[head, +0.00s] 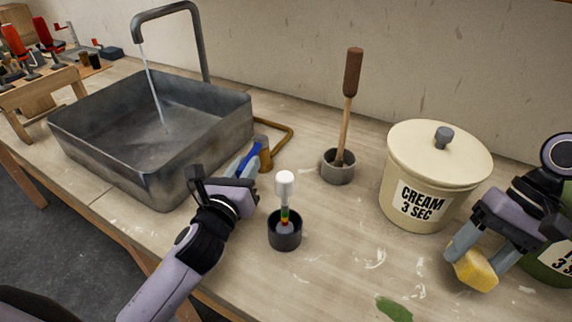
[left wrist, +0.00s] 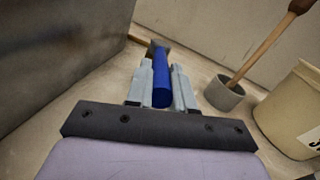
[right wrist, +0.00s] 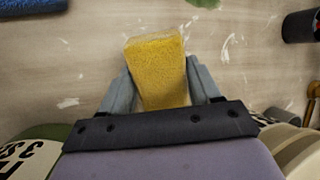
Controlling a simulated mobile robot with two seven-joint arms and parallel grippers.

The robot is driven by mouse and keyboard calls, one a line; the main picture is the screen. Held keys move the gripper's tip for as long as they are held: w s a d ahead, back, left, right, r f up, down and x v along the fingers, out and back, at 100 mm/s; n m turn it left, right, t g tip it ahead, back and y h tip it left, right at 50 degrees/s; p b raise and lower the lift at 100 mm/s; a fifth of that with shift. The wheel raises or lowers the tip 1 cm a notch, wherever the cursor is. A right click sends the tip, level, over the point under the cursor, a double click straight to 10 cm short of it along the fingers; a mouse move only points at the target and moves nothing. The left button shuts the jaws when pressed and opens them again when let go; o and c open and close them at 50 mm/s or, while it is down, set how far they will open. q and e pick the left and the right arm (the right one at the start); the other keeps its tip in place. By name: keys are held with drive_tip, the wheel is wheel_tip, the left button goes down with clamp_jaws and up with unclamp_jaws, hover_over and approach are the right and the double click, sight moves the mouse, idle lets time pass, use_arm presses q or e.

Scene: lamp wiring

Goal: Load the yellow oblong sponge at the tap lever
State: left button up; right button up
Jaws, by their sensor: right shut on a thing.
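The yellow oblong sponge (head: 475,270) is held between the fingers of my right gripper (head: 466,262), above the table at the right; the right wrist view shows the sponge (right wrist: 158,72) sticking out past the fingertips. The blue tap lever (head: 248,160) is beside the sink's right wall, on a brass-coloured fitting (head: 263,150). My left gripper (head: 240,166) is at the lever. In the left wrist view the lever (left wrist: 161,82) lies between the two open fingers (left wrist: 160,85); whether either touches it is hard to tell.
Water runs from the tap spout (head: 160,14) into the grey sink (head: 80,135). A black cup with a white-topped stick (head: 285,236), a grey cup with a brown-handled tool (head: 338,170) and a cream canister (head: 430,175) stand on the table. A green canister (head: 553,262) is partly behind my right gripper.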

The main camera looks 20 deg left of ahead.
use_arm(q)
drive_tip(key=o, duration=0.4)
drive_tip(key=shift+s, duration=0.1)
drive_tip(key=s+b, duration=0.1)
drive_tip(key=s, duration=1.1)
drive_tip(key=shift+a, duration=0.1)
use_arm(e)
drive_tip(key=shift+f, duration=0.75)
